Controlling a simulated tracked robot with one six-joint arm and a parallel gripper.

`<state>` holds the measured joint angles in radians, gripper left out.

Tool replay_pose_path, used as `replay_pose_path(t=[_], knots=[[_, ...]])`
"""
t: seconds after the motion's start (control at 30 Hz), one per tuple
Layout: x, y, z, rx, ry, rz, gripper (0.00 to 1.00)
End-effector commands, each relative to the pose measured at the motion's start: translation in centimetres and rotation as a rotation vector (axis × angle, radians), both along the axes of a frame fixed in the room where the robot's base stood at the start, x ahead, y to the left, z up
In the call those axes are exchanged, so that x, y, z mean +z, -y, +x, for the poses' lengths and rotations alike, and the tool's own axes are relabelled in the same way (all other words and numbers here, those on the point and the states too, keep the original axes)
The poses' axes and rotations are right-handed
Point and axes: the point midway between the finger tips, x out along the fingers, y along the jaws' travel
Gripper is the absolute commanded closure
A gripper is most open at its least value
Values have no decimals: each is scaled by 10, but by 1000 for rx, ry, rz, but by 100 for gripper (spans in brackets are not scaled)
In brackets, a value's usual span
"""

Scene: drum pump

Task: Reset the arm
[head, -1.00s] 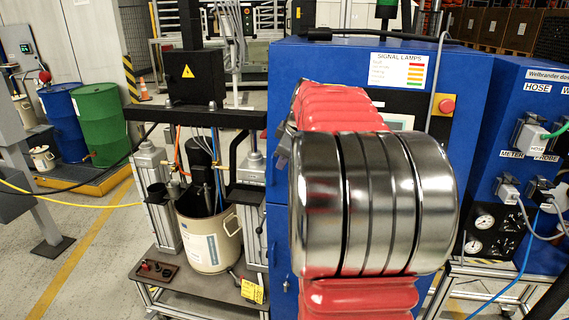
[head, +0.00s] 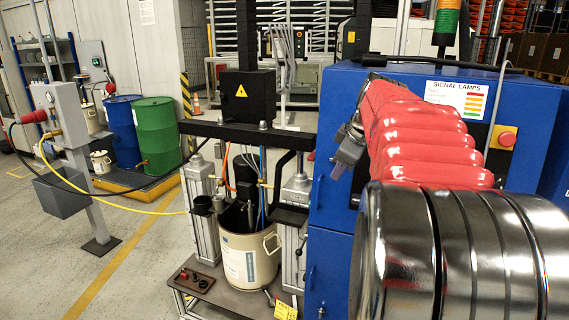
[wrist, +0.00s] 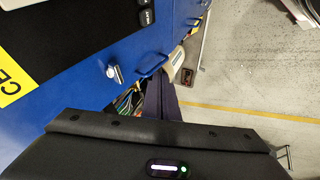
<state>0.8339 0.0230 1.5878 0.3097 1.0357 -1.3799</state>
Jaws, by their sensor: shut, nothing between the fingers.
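My arm, with its chrome joint and red ribbed sleeve, fills the right of the head view in front of a blue cabinet (head: 335,215). In the wrist view, my gripper (wrist: 163,100) shows as dark fingers beyond the black housing, shut and holding nothing. The blue cabinet with a handle (wrist: 152,64) and a lock lies at the upper left of that view.
The drum pump (head: 245,180) with its cream pail (head: 248,258) stands left of the cabinet on a low cart. Blue (head: 122,130) and green (head: 156,135) drums stand farther left. A grey post (head: 82,190) carries a hose. Open floor lies between post and cart.

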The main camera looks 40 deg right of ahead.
Motion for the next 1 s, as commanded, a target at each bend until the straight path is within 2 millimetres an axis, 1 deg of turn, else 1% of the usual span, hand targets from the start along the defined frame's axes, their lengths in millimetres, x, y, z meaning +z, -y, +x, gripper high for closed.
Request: replay_pose_path(t=[0.27, 0.37, 0.47, 0.57, 0.6, 0.67, 0.77, 0.87, 0.97, 1.0], knots=[[0, 0, 0, -13, 3, 8, 100], [0, 1, 0, -54, 12, 31, 100], [-1, 3, -1, -135, 26, 71, 100], [-20, 2, -8, -247, 18, 141, 100], [-29, 1, -12, -298, 12, 170, 100], [-40, -4, -19, -372, 6, 210, 100], [-57, -23, -30, -477, -4, 267, 100], [-71, -52, -38, -562, -16, 316, 100], [-85, -89, -46, -631, -24, 354, 100], [-89, -104, -50, -653, -28, 366, 100]])
